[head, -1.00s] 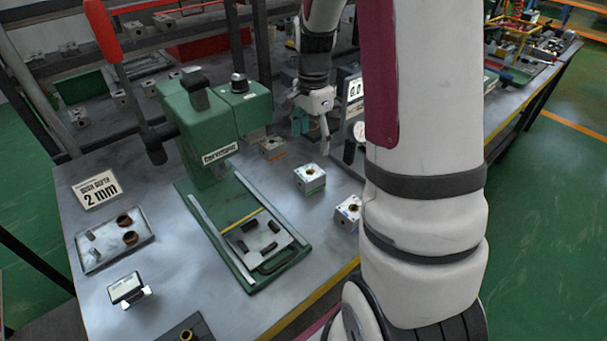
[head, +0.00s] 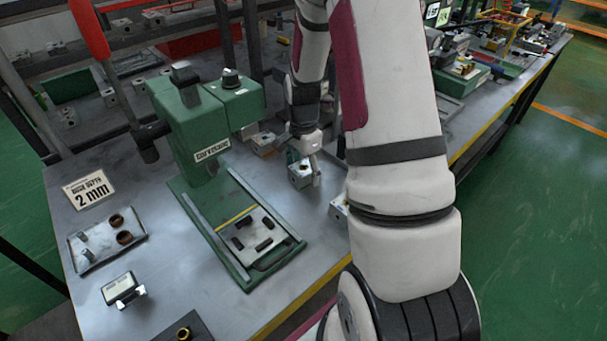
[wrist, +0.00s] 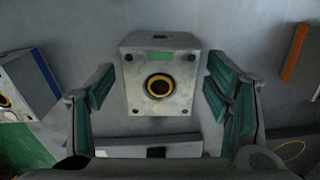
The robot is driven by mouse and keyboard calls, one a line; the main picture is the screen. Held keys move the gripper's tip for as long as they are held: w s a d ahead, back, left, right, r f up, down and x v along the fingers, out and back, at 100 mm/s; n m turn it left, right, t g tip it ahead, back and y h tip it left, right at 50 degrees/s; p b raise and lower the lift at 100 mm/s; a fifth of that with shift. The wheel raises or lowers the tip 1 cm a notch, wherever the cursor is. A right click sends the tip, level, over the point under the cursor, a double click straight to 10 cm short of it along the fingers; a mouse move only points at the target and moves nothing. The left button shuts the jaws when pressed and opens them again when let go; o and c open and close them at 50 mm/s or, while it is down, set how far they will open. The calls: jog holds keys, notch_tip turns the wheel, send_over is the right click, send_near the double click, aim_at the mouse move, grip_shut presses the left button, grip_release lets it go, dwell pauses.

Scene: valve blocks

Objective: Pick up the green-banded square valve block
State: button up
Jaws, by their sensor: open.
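The green-banded square valve block (wrist: 160,82) is a grey metal block with a green mark on its top face and a brass-ringed bore. In the wrist view it lies between the two teal-padded fingers of my gripper (wrist: 160,108), with gaps on both sides. My gripper is open and holds nothing. In the head view the block (head: 298,176) stands on the bench right of the green press, and my gripper (head: 310,170) is over it, partly hiding it.
A blue-banded block (wrist: 28,82) is at left in the wrist view; an orange-banded block (wrist: 300,62) is at right. The green press (head: 205,120) stands left of my gripper in the head view. A parts tray (head: 85,262) lies farther left.

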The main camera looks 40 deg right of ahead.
jog(key=c, duration=1.6)
jog(key=shift+r, duration=0.1)
jog(key=shift+c, duration=0.2)
